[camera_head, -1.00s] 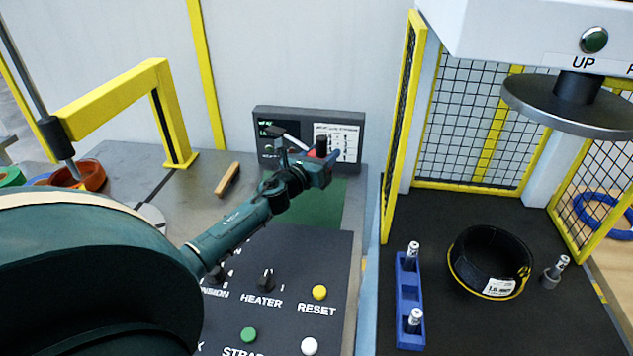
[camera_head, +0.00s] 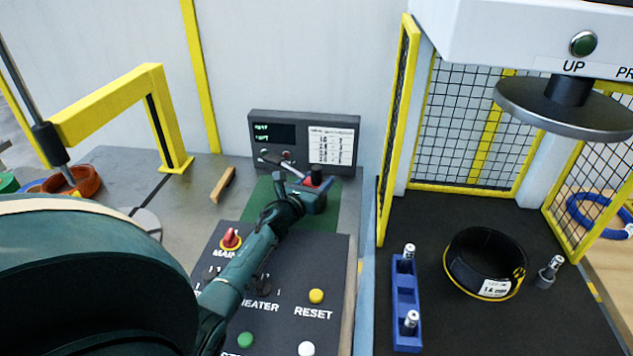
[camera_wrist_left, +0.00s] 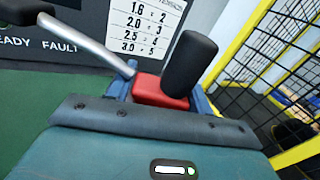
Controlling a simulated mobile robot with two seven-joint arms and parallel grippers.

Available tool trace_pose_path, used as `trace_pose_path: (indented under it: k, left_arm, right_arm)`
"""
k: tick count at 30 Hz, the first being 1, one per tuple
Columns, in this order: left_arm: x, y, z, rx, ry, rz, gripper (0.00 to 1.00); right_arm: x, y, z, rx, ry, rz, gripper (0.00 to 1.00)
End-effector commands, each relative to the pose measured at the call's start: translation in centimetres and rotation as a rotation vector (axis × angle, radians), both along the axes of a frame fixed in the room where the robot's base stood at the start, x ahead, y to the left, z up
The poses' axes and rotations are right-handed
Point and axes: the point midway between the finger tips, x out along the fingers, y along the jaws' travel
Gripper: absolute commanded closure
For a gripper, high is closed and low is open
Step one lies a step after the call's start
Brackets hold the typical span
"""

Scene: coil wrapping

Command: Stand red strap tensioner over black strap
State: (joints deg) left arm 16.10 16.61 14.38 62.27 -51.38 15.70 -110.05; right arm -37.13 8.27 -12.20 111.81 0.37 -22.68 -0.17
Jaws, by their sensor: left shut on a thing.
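The red strap tensioner (camera_head: 312,182) has a red body, a black upright grip and a silver lever. It is at the tip of my left gripper (camera_head: 308,197), over the green mat (camera_head: 330,219). In the left wrist view the tensioner's red body (camera_wrist_left: 160,92) sits just beyond the jaw edge of my left gripper (camera_wrist_left: 150,115), with the black grip up and the lever out to the left. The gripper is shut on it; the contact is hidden. A black ring-shaped coil (camera_head: 487,264) with a white label stands at the right; I cannot make out a separate black strap. My right gripper is not seen.
A dark display box (camera_head: 304,139) stands behind the mat. A control panel (camera_head: 290,285) with buttons is in front. A yellow mesh guard (camera_head: 396,130) rises to the right, beside a blue rack (camera_head: 406,300). A round press plate (camera_head: 570,112) hangs above the coil.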

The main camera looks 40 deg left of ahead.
Motion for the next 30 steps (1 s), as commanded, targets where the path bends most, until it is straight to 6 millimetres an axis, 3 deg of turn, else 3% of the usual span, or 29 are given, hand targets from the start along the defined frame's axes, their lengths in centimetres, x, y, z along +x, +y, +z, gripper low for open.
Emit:
trace_pose_path:
  k: [3,4,11,22,30]
  left_arm:
    - [0.1,0.0,-0.3,0.002,-0.004,-0.001,0.91]
    - [0.0,0.0,-0.4,0.001,0.000,0.000,0.46]
    - [0.0,0.0,-0.3,0.000,0.001,0.000,0.28]
    - [-0.1,0.0,0.3,0.000,0.001,0.001,0.27]
    - [-4.3,-0.5,-0.2,0.005,0.004,-0.002,0.27]
  right_arm:
    - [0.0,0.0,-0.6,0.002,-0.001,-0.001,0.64]
    - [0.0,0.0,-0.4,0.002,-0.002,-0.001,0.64]
    - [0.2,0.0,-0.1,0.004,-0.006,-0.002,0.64]
    - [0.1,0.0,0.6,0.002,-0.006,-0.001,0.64]
    - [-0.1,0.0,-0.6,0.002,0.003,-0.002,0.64]
